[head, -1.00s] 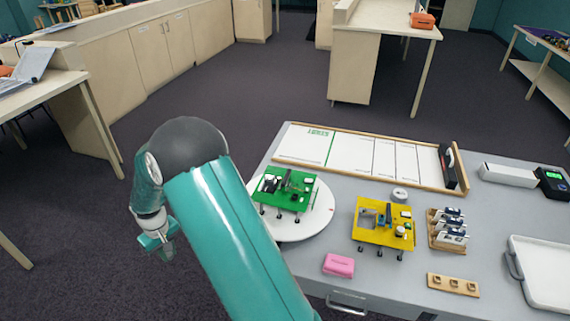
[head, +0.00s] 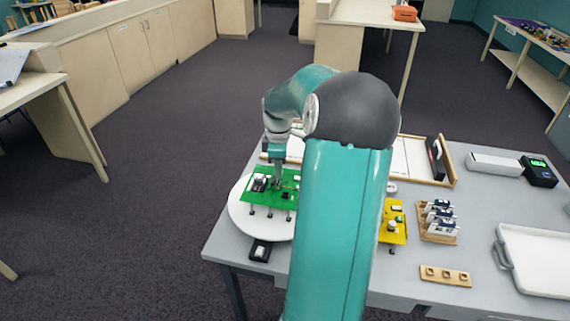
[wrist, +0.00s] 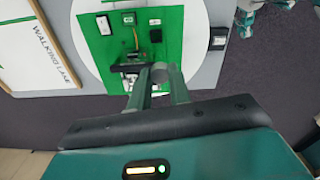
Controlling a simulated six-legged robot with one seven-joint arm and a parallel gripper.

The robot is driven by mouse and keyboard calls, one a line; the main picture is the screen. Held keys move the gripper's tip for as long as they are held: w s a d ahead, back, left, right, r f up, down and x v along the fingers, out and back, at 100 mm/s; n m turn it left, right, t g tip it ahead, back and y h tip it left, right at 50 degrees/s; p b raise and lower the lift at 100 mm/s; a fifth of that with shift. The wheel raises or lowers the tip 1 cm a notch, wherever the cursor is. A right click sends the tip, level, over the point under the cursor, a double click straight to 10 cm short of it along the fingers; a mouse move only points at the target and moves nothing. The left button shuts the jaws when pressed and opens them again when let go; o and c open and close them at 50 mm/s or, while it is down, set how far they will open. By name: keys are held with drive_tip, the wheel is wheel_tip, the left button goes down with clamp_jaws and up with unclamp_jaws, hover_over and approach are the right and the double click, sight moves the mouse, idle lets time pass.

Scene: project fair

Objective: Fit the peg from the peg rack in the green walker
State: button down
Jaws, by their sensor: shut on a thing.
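The green walker (head: 258,197) stands on short legs on a white round board at the table's left side. It also shows in the wrist view (wrist: 96,45), with small white and black parts on its top. My gripper (head: 276,184) is over the walker's deck, pointing down. In the wrist view my gripper (wrist: 160,76) is shut on a grey round-ended piece, which looks like the peg (wrist: 159,70), beside the dark parts on the deck. Whether the piece touches the deck or enters a hole is hidden.
The white round board (head: 240,222) lies under the walker; a black box (head: 260,250) is in front. My arm partly hides a yellow walker (head: 398,226). Right of it are a wooden rack (head: 438,236), a wooden block with sockets (head: 445,275) and a white tray (head: 535,262).

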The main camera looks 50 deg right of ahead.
drive_tip(key=s+d, duration=0.1)
drive_tip(key=s, duration=0.1)
hover_over(286, 197)
drive_tip(key=shift+w+d+f, duration=0.15)
drive_tip(key=shift+f, duration=0.9)
drive_tip(key=shift+w+d+f, duration=0.1)
drive_tip(key=shift+f, duration=0.9)
drive_tip(key=shift+w+d+f, duration=0.15)
drive_tip(key=shift+f, duration=0.9)
drive_tip(key=shift+f, duration=1.05)
drive_tip(key=c, duration=1.2)
unclamp_jaws()
drive_tip(key=shift+r, duration=0.1)
wheel_tip(286, 197, up, 7)
drive_tip(key=shift+r, duration=0.15)
idle(0.3)
idle(0.5)
